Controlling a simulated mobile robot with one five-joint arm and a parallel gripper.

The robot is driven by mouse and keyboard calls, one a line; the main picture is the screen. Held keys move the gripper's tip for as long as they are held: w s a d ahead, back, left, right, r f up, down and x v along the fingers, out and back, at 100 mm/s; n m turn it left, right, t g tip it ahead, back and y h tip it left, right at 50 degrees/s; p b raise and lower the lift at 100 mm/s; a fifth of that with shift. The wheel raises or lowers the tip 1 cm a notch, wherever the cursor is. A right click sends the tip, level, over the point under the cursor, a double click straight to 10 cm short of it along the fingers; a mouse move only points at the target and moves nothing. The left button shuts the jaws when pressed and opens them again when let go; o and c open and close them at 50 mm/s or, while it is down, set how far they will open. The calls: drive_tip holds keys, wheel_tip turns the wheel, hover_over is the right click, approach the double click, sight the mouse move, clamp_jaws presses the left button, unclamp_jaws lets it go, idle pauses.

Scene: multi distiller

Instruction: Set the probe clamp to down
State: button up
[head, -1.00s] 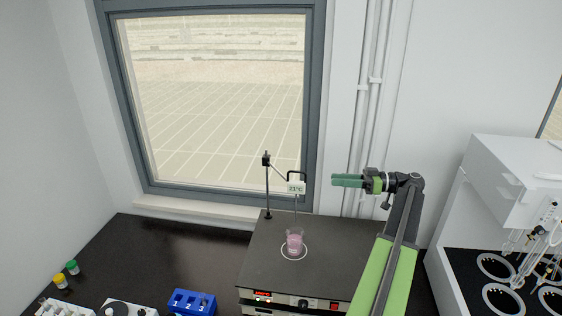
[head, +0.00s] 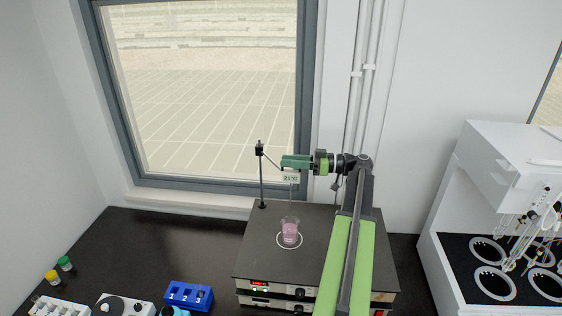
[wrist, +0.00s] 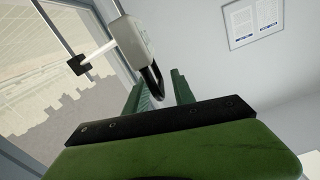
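The probe clamp is a white unit (head: 290,177) reading 21°C, held by an arm on a black stand (head: 262,182). Its thin probe points down into a beaker of pink liquid (head: 290,236) on the hotplate (head: 255,245). In the wrist view the white unit (wrist: 133,42) carries a black loop handle (wrist: 154,84). My gripper (head: 296,161) is at the height of the unit's top and hides the handle in the head view. In the wrist view the green fingers (wrist: 160,92) are apart, with the handle's lower end between them, nearer the left finger. Contact cannot be told.
A white apparatus with glassware (head: 490,200) stands at the right. A blue numbered rack (head: 188,296) and small capped vials (head: 59,270) are at the front left. The window (head: 205,100) is behind the stand. The dark bench (head: 170,235) left of the hotplate is clear.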

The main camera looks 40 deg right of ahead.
drive_tip(key=shift+x, duration=1.5)
clamp_jaws()
